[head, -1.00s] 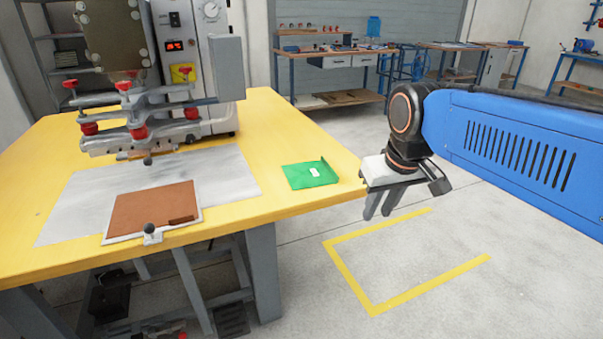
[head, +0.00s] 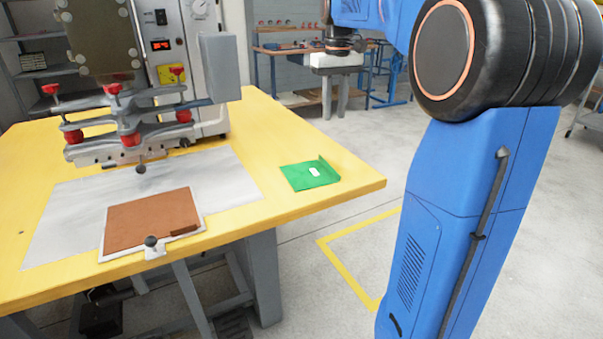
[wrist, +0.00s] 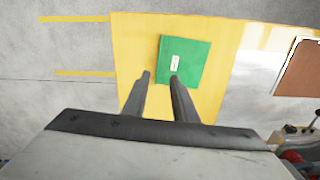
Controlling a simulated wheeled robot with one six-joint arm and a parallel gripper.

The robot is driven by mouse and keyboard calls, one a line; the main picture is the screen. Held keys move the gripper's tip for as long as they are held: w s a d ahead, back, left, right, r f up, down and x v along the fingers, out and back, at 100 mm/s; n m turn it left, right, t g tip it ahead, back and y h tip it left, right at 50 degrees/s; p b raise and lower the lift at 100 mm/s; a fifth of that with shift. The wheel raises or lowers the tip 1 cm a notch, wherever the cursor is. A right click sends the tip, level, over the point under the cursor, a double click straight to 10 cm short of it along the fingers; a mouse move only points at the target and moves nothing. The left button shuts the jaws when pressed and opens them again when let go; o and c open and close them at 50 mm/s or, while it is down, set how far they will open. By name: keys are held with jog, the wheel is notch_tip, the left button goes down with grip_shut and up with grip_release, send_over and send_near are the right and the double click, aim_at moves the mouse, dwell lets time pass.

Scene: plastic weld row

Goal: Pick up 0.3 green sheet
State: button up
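The green sheet (head: 309,174) lies flat near the right corner of the yellow table, with one edge turned up and a small white label on it. It also shows in the wrist view (wrist: 196,62), beyond my fingertips and a little right of centre. My gripper (head: 334,108) points down in the head view, above and behind the sheet. In the wrist view my gripper (wrist: 160,78) has its two fingers apart with nothing between them, and the right fingertip overlaps the sheet's lower left part.
The yellow table (head: 300,118) carries a welding machine (head: 150,80) at the back left. A brown sheet (head: 152,220) lies on a pale plate at the front. The table is clear around the green sheet. A workbench (head: 290,60) stands behind.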

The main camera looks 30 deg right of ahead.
aim_at(308, 171)
jog(key=f, duration=0.8)
jog(key=w+f, duration=0.1)
jog(key=f, duration=0.3)
jog(key=shift+d, duration=0.1)
jog(key=shift+w+d+f, duration=0.1)
jog(key=shift+w+f, duration=0.1)
jog(key=shift+f, duration=1.15)
jog(key=shift+w+d+f, duration=0.1)
jog(key=shift+w+f, duration=0.1)
jog(key=shift+f, duration=1.1)
grip_shut()
